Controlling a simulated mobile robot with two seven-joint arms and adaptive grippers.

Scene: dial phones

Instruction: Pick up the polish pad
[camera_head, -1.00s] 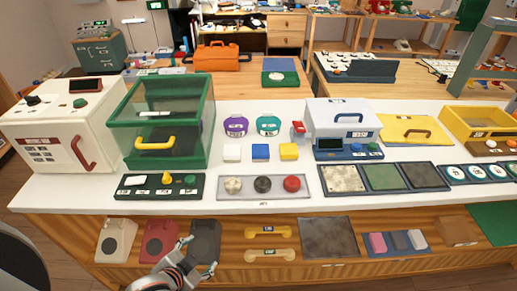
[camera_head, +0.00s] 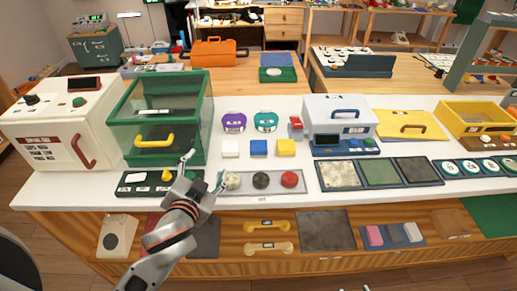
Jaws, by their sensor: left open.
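No label tells me which item is the polish pad. A grey tray (camera_head: 262,194) on the white counter holds three round pad-like pieces: cream (camera_head: 232,181), black (camera_head: 261,180) and red (camera_head: 289,179). Behind it lie a white block (camera_head: 230,148), a blue block (camera_head: 259,148) and a yellow block (camera_head: 286,147). My left gripper (camera_head: 205,170) is open and empty, its fingers spread between the green-framed case and the tray. One fingertip is close to the cream piece; I cannot tell if they touch. My right gripper is not in view.
A green-framed clear case (camera_head: 192,105) stands just behind my left gripper. The counter right of the tray holds three square plates (camera_head: 380,173).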

